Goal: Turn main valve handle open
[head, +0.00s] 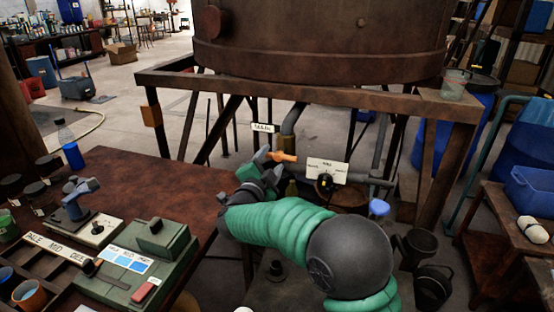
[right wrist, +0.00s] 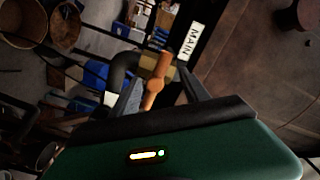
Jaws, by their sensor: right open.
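The main valve handle (head: 284,156) is a small orange lever below the tank, near the white MAIN label (head: 263,127). In the right wrist view the orange handle (right wrist: 155,82) stands out from a brass-coloured valve body, with the MAIN label (right wrist: 192,42) beside it. My right gripper (head: 268,163) is open, its fingers pointing at the handle. In the right wrist view the handle shows between the two dark fingers of the right gripper (right wrist: 159,77); I cannot tell whether they touch it. My left gripper is not in view.
A large rusty tank (head: 320,35) stands on a brown frame (head: 300,93) above the valve. A plate with a black knob (head: 325,182) is right of the handle. A rust-brown table (head: 165,180) with a green device (head: 140,262) is at left. Black buckets (head: 432,285) stand at lower right.

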